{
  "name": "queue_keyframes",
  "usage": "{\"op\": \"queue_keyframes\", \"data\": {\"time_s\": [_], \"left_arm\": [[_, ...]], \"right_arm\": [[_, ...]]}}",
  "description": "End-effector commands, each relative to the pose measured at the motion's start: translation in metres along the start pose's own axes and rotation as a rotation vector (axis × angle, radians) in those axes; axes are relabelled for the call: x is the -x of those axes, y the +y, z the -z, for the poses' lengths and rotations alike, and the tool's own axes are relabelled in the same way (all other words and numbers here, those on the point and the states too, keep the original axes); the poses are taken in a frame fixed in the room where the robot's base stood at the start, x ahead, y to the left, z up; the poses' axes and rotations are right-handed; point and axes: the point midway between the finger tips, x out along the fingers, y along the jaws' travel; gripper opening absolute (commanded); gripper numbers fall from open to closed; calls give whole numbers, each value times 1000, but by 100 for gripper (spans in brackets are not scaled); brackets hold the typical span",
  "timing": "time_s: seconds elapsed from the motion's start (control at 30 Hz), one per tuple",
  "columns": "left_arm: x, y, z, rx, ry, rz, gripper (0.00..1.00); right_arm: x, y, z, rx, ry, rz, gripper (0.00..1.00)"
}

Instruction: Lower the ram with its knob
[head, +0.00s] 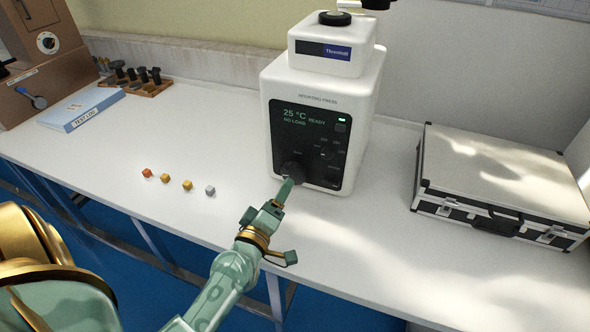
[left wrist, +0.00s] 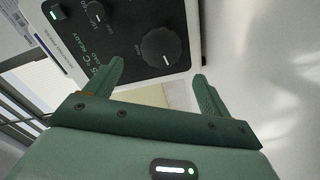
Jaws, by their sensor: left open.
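The white mounting press (head: 319,110) stands on the bench with a black front panel. Its screen reads 25 °C, NO LOAD, READY. A large black knob (head: 291,170) is at the panel's lower left; I cannot read its label clearly. In the left wrist view this knob (left wrist: 163,50), with a white pointer mark, lies just beyond and between my fingertips. My left gripper (head: 286,188) is open in front of the knob, its fingers (left wrist: 158,70) apart on either side; I cannot tell any contact. My right gripper is not in view.
Several small cubes (head: 187,185) lie left of the press. A silver case (head: 500,185) stands right. A blue test log (head: 84,108) and a wooden rack (head: 150,88) are back left. The front bench is clear.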

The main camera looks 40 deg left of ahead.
Motion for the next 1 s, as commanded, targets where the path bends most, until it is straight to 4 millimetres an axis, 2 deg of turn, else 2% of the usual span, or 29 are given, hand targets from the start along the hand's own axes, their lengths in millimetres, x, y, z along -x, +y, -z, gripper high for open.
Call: {"op": "queue_keyframes", "data": {"time_s": [0.03,0.2,0.4,0.53,0.8,0.87,0.97,1.0], "left_arm": [[-14,4,2,1,2,-4,82],[-55,1,0,0,0,-2,82],[-85,-1,-1,-1,-2,0,82],[-93,-1,-1,-2,-2,0,82],[-94,-1,-1,-2,-2,1,82],[-94,-1,-1,-2,-2,1,68],[-94,-1,-1,-2,-2,1,40],[-94,-1,-1,-2,-2,1,37]], "right_arm": [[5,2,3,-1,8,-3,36],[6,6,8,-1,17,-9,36],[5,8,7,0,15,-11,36],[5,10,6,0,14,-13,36],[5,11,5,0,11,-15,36],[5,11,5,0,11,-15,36],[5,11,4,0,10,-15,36],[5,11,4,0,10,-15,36]]}}
